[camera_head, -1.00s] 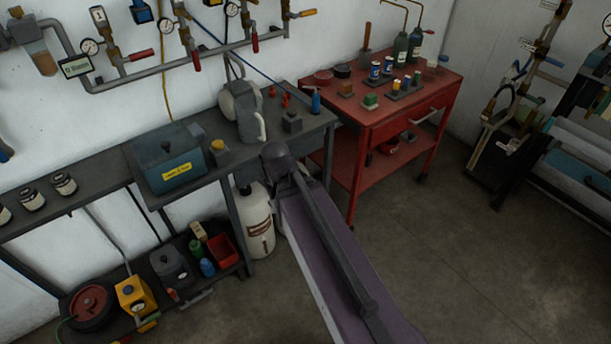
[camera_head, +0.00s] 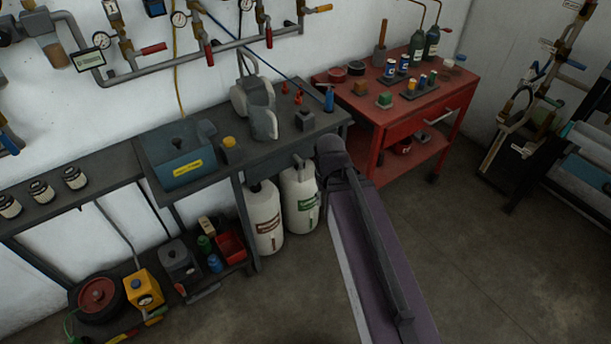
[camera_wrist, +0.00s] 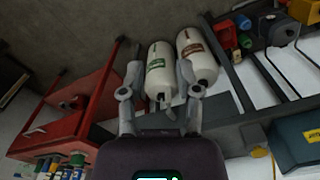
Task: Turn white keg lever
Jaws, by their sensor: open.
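Two white kegs stand side by side on the floor under the dark bench. One has a red-brown label (camera_head: 264,222), and the other has a green label (camera_head: 300,200). In the wrist view the green-label keg (camera_wrist: 158,78) appears between my finger lines, and the red-brown-label keg (camera_wrist: 197,60) is just right of it.
The dark bench (camera_head: 275,150) overhangs the kegs and carries a blue-grey box (camera_head: 178,155). A red cart (camera_head: 405,125) with bottles and cans stands to the right. A low shelf with a red tray (camera_head: 230,246) is left of the kegs.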

